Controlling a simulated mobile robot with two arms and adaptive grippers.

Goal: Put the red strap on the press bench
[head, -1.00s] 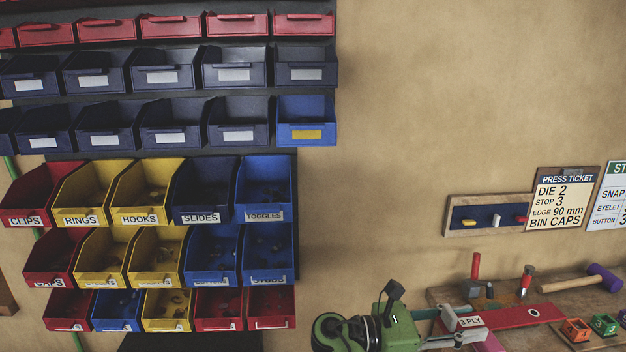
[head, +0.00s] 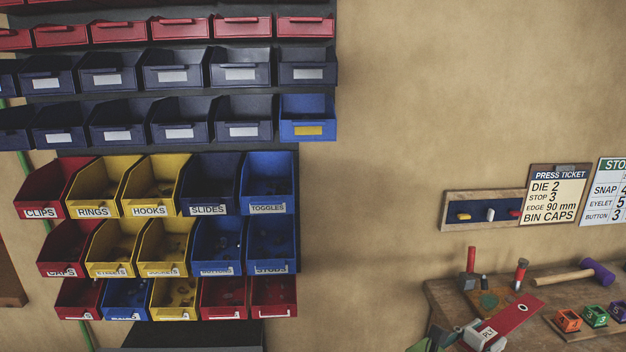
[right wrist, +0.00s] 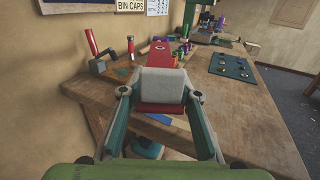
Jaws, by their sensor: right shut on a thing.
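The red strap (head: 507,318) has a white label marked PLY near its held end and a ringed hole near its far end. My right gripper (head: 476,337) is shut on its near end at the bottom of the head view. In the right wrist view the strap (right wrist: 161,57) runs away from the grey finger pads (right wrist: 162,86) over the wooden press bench (right wrist: 240,115). Whether the strap touches the bench top cannot be told. The bench's left end (head: 437,292) shows in the head view. My left gripper is out of view.
A red-handled tool (head: 521,272), a mallet (head: 565,277) and small numbered blocks (head: 595,315) stand on the bench. A dark green mat (right wrist: 232,67) lies to the right in the wrist view. Bare wood shows at the bench's near right. Labelled bins (head: 205,190) fill the left wall.

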